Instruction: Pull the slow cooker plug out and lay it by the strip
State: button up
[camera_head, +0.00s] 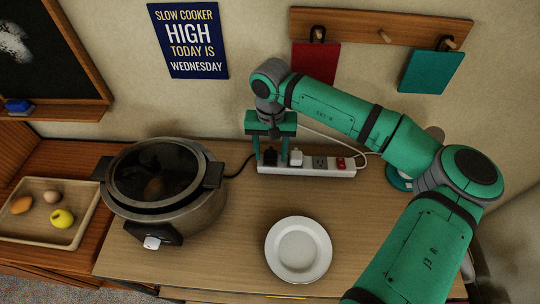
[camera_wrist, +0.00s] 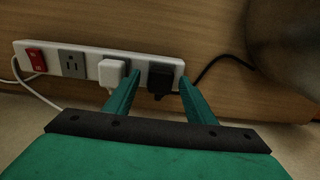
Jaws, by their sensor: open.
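The slow cooker (camera_head: 188,213) stands on the table at left in the head view, its dark lid on. Its black cord runs to a black plug (camera_head: 270,157) in the left end socket of the white power strip (camera_head: 312,171). In the wrist view the black plug (camera_wrist: 160,82) sits at the right end of the strip (camera_wrist: 90,55). My gripper (camera_head: 270,158) is over that end with its fingers pointing down. In the wrist view my gripper (camera_wrist: 160,76) is open, one finger each side of the black plug, with no clear contact.
A white plug (camera_wrist: 112,72) sits beside the black one, close to a finger. An empty socket (camera_wrist: 72,64) and red switch (camera_wrist: 37,58) follow. A white plate (camera_head: 298,250) is on the table; bare tabletop lies between it and the strip. A food tray (camera_head: 35,238) is at left.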

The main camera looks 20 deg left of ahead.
aim_at(270, 154)
grip_shut()
jog(key=shift+r, duration=0.1)
jog(key=shift+s+r, duration=0.1)
jog(key=shift+r, duration=2.35)
jog(key=shift+a+r, duration=0.1)
jog(key=shift+r, duration=0.35)
